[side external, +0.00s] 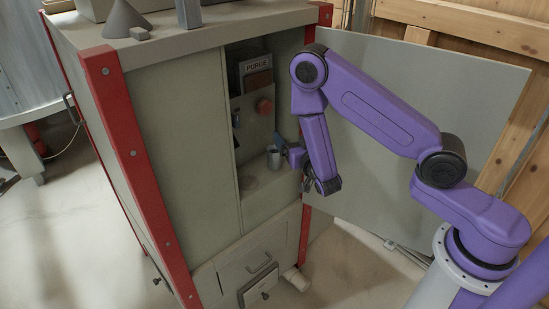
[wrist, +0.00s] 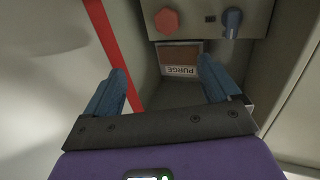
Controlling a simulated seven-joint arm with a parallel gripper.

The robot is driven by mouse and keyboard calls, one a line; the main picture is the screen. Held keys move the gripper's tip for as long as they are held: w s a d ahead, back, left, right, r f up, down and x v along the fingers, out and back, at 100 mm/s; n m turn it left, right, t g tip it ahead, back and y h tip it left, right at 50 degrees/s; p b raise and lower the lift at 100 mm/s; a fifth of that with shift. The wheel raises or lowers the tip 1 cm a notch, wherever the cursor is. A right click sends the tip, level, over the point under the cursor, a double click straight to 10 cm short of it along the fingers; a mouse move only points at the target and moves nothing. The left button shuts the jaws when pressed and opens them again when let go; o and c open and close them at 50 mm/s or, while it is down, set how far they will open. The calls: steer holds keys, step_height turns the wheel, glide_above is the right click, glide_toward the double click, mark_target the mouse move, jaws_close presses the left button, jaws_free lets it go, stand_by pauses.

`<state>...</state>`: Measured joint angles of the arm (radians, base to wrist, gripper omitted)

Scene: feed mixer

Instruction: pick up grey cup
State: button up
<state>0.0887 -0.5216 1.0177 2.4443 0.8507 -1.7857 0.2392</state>
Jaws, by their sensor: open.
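The grey cup (side external: 273,157) is small and stands upright on the ledge inside the open cabinet in the side external view. My gripper (side external: 281,147) is at the cabinet opening, just to the right of the cup, and part of it is hard to make out at this size. In the wrist view my gripper (wrist: 162,75) has its two blue fingers wide apart with nothing between them. I cannot make out the cup in the wrist view.
The cabinet holds a PURGE panel (side external: 256,73) and a red knob (side external: 265,106); a blue knob (wrist: 232,20) shows in the wrist view. The open door (side external: 430,110) stands behind my arm. A red post (side external: 140,170) edges the cabinet.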

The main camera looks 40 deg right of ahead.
glide_toward(278, 157)
steer(key=s+a+r, duration=0.1)
steer(key=s, duration=0.2)
steer(key=x, duration=1.1)
steer(key=shift+w+f, duration=0.3)
steer(key=shift+f, duration=0.1)
steer(key=shift+x, duration=3.1)
steer(key=shift+a+f, duration=0.1)
steer(key=shift+f, duration=0.1)
steer(key=c, duration=1)
